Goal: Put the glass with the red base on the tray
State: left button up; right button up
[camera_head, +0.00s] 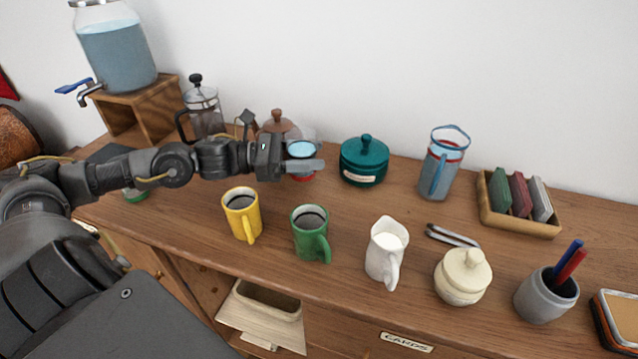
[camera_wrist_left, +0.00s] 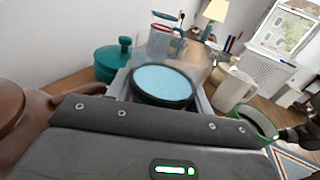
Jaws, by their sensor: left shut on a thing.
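The glass with the red base (camera_head: 302,149) holds pale blue liquid and stands upright toward the back of the wooden counter. Its red base shows just below my finger. My left gripper (camera_head: 305,165) is shut on the glass, with one finger across its near side. In the left wrist view the round liquid surface of the glass (camera_wrist_left: 163,83) sits between the two fingers. My right gripper is not in view.
A brown pot (camera_head: 279,124) and French press (camera_head: 203,107) stand left of the glass, a teal lidded pot (camera_head: 364,160) right. Yellow mug (camera_head: 241,214), green mug (camera_head: 310,232) and white pitcher (camera_head: 386,252) line the front. Something green (camera_head: 135,195) shows below my arm.

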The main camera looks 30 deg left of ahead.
aim_at(309, 177)
pick_arm(q)
jog(key=shift+f, duration=2.85)
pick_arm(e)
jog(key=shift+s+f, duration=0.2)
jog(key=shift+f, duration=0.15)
